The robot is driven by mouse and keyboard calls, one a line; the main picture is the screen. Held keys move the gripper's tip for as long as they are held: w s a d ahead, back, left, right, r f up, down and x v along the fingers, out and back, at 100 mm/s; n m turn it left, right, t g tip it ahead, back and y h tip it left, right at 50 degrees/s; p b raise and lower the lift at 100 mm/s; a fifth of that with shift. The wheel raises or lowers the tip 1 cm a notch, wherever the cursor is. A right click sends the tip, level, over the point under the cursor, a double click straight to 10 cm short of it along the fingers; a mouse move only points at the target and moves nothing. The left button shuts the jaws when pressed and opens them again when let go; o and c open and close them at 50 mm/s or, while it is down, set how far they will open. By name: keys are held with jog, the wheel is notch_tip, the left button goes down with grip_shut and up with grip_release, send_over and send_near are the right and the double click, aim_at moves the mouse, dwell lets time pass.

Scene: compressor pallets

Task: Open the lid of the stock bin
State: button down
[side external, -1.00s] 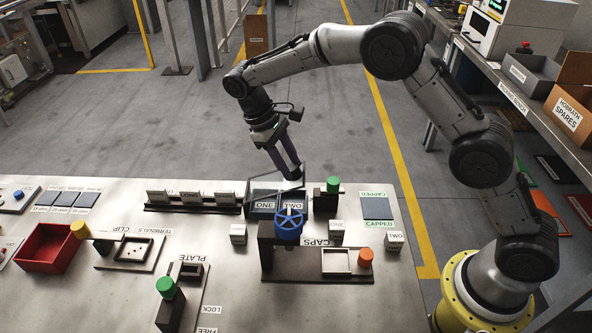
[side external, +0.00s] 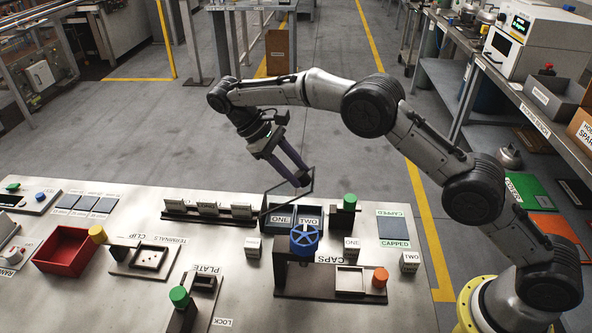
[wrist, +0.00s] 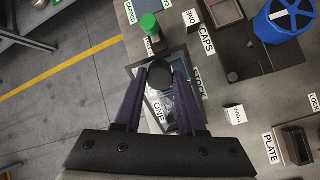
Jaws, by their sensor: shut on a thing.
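The stock bin (side external: 295,214) is a dark box at the back edge of the bench, with compartments marked ONE and TWO. Its lid (side external: 285,193) is a clear panel in a dark frame, tilted steeply up from the bin. My gripper (side external: 303,181) is shut on the lid's knob at the raised side. In the wrist view a round black knob (wrist: 158,75) sits between the two fingertips, with the clear panel around it. The bin's inside shows in the side view.
A green-topped post (side external: 349,203) stands right of the bin, and a rack of several blocks (side external: 208,210) stands left. A blue handwheel (side external: 305,238) on the CAPS fixture is in front. Small labelled blocks (side external: 253,247) flank it.

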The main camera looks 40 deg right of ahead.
jog(key=c, duration=0.5)
grip_release()
jog(key=shift+r, duration=0.4)
notch_tip(320, 180, up, 2)
jog(key=shift+r, duration=0.25)
jog(key=s+d+r, duration=0.3)
jog(key=s+r, duration=0.6)
jog(key=s, duration=0.4)
jog(key=shift+s+r, duration=0.3)
jog(key=shift+r, duration=0.05)
